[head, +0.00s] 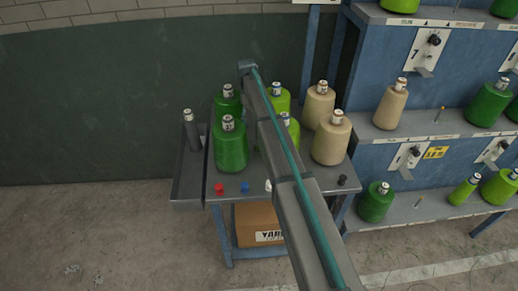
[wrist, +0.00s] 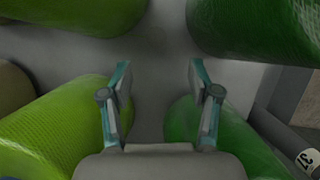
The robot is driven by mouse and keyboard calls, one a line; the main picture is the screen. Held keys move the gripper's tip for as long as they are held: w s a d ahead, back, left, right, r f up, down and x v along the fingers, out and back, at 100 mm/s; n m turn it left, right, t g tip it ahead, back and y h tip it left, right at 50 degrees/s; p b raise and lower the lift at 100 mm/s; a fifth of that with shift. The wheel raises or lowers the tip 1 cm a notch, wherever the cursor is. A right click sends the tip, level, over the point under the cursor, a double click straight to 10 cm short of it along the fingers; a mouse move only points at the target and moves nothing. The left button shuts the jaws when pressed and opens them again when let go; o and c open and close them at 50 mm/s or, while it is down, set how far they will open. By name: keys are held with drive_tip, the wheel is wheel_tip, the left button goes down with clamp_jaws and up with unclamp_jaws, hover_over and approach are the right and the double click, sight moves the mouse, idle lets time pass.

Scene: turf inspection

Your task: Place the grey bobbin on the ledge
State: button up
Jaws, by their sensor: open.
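A slim dark grey bobbin (head: 194,135) with a pale labelled top stands in a narrow grey tray (head: 187,188) on the left side of the table. In the wrist view a white cap numbered 31 (wrist: 310,157) shows at the lower right corner, probably this bobbin's top. Grey ledges run along the blue rack on the right, an upper one (head: 425,133) and a lower one (head: 400,220); which ledge is meant I cannot tell. My gripper (wrist: 160,75) is open and empty, pointing down among the table's green bobbins. In the head view my arm hides it.
Green bobbins (head: 231,150), light green ones (head: 281,100) and cream ones (head: 331,140) crowd the table (head: 242,197). Red (head: 219,188) and blue (head: 245,186) knobs sit near its front edge. The rack ledges hold more bobbins, with bare stretches around thin pegs.

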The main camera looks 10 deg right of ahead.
sight(257, 146)
drive_tip(key=x, duration=0.3)
drive_tip(key=shift+s+f, duration=0.15)
drive_tip(key=shift+f, duration=0.05)
drive_tip(key=shift+s+d+p+x, duration=0.15)
drive_tip(key=shift+p+x, duration=0.4)
drive_tip(key=shift+x, duration=0.6)
drive_tip(key=shift+s+d+p+x, duration=0.1)
drive_tip(key=shift+p+x, duration=0.45)
drive_tip(key=shift+x, duration=0.6)
drive_tip(key=shift+f, duration=0.3)
drive_tip(key=shift+c, duration=0.4)
drive_tip(key=c, duration=1.1)
drive_tip(key=shift+o, duration=0.2)
drive_tip(key=shift+r, duration=0.1)
